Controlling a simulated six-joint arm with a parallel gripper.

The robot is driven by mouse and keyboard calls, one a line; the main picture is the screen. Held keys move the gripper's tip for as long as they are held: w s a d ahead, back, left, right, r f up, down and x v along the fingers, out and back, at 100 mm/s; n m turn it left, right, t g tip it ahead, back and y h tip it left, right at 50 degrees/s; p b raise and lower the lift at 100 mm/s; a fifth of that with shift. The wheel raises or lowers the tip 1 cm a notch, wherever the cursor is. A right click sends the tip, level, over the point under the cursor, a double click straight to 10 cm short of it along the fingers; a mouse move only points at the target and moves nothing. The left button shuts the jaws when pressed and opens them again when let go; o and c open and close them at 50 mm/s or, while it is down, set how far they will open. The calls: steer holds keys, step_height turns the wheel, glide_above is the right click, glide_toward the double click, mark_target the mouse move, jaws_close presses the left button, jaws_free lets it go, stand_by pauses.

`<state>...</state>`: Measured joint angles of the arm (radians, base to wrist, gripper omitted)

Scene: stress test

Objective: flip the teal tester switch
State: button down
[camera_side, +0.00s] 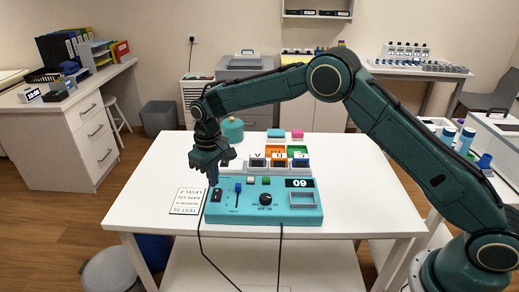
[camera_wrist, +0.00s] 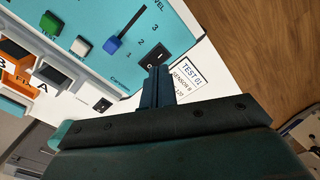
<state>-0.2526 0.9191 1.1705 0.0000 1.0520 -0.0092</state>
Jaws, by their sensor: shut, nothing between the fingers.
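The teal tester (camera_side: 292,219) lies on the white table; part of its panel also shows in the wrist view (camera_wrist: 182,30). Its black rocker switch (camera_side: 217,197) sits at the panel's left end. In the wrist view the switch (camera_wrist: 152,56) is just beyond my fingertips, partly covered by them. My gripper (camera_side: 213,181) points down over that end of the tester, with the fingers together and empty. In the wrist view the fingertips (camera_wrist: 157,71) are at the switch's near edge; I cannot tell whether they touch it.
On the panel are a blue slider (camera_side: 238,187), a white button (camera_side: 251,181), a green button (camera_side: 266,181), a black knob (camera_side: 265,199) and a display (camera_side: 300,183). A printed card (camera_side: 188,201) lies to the left. Bins with labels (camera_side: 276,153) stand behind. Cables hang over the front edge.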

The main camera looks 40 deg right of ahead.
steer(key=shift+r, duration=1.2)
steer(key=s+d+r+t, duration=0.1)
steer(key=s+d+r, duration=0.2)
steer(key=s+r, duration=0.25)
steer(key=s+d+r+m+t, duration=0.1)
steer(key=s+d+r, duration=0.25)
steer(key=r, duration=0.35)
steer(key=s+d+r+t, duration=0.1)
steer(key=s+d+r, duration=0.1)
steer(key=s+r, duration=0.45)
steer(key=s+d+m+t, duration=0.1)
steer(key=s+d, duration=0.2)
steer(key=s, duration=0.9)
steer(key=s+d+m+t, duration=0.1)
steer(key=s+d, duration=0.2)
steer(key=s, duration=0.9)
steer(key=shift+s+d+t, duration=0.2)
steer(key=shift+t, duration=0.1)
